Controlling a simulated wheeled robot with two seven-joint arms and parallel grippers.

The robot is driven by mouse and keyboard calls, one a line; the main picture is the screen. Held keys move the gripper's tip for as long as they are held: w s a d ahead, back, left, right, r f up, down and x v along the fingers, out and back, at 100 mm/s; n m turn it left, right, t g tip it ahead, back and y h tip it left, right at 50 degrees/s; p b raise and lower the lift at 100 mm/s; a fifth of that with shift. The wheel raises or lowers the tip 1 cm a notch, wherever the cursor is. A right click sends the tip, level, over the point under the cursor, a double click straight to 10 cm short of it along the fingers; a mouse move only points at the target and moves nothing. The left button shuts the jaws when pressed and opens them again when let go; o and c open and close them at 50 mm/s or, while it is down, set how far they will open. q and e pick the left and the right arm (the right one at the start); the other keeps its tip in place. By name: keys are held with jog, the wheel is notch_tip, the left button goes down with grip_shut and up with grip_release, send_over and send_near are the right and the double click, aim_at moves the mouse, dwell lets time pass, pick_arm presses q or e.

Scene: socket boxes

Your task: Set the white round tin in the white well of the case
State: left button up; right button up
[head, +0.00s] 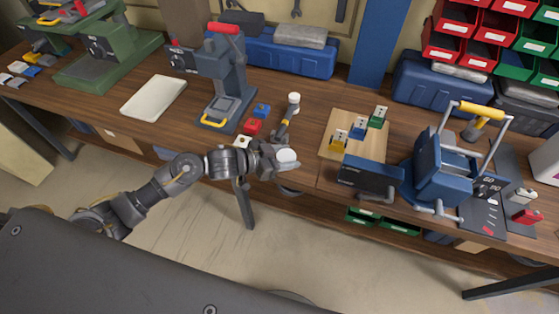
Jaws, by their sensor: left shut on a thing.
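My left gripper (279,155) is at the front edge of the workbench, shut on the white round tin (287,156). The tin shows as a pale disc at the fingertips, and the fingers hide part of it. I cannot tell whether these are wells of the case. My right gripper is not in view.
A grey press (228,80) stands left of the squares. A yellow-handled tool with a white end (291,104) lies behind the gripper. To the right are a wooden board (370,151) with coloured blocks and a blue machine (440,170). A white tray (153,98) lies left.

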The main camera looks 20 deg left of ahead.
aim_at(281, 157)
pick_arm(q)
jog(key=shift+w+a+f, duration=0.4)
jog(key=shift+a+f, duration=0.05)
jog(key=shift+f, duration=0.25)
jog(key=shift+w+a+f, duration=0.35)
jog(key=shift+a+f, duration=0.1)
jog(key=shift+f, duration=0.2)
jog(key=shift+w+a+f+p, duration=0.15)
jog(key=shift+f+p, duration=0.4)
jog(key=shift+f, duration=1.15)
jog(key=shift+f, duration=0.15)
jog(key=o, duration=1)
jog(key=shift+o, duration=0.2)
